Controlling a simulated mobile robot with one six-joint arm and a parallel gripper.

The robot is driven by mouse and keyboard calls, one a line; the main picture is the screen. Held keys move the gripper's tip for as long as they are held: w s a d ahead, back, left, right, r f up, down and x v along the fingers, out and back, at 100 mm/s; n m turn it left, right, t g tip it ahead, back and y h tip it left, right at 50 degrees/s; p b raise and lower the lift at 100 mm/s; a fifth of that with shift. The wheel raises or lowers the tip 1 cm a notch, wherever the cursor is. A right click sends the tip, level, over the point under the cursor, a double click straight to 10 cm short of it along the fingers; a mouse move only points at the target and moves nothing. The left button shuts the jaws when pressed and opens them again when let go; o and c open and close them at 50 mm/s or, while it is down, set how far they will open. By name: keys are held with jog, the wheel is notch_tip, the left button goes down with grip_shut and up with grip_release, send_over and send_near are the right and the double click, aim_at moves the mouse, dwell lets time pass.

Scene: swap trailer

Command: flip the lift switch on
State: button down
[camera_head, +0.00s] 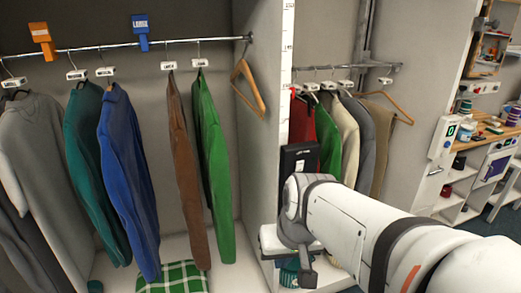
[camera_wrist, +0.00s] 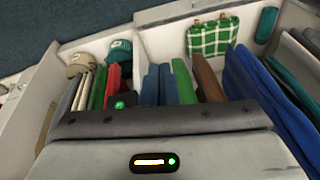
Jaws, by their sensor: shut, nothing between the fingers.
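A grey body with a small lit display (camera_wrist: 152,162) fills the bottom of the wrist view.
Hanging clothes, including a blue garment (camera_head: 129,180) and a green garment (camera_head: 212,170), fill the left compartment. More clothes hang right of the divider (camera_head: 262,100). A green checked cloth (camera_wrist: 213,37) lies on the compartment floor. Shelves with small items stand at the far right.

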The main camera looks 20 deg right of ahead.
jog(key=w+d+r+m+t+p, duration=0.2)
jog(key=w+d+r+m, duration=0.3)
jog(key=d+m, duration=0.3)
jog(key=w+d+r+m+t+p, duration=0.2)
jog(key=w+d+r+m+t, duration=0.2)
jog(key=w+d+m, duration=0.4)
jog(key=shift+d+r+t, duration=0.4)
jog(key=shift+d+r, duration=0.05)
jog(key=shift+r, duration=0.45)
jog(key=shift+w, duration=0.15)
send_near(301, 165)
notch_tip(301, 165, down, 4)
jog(key=w, duration=0.3)
jog(key=shift+w+a+r+p, duration=0.15)
jog(key=shift+w+a+p, duration=0.15)
jog(key=shift+w+p, duration=0.3)
jog(key=shift+r, duration=0.1)
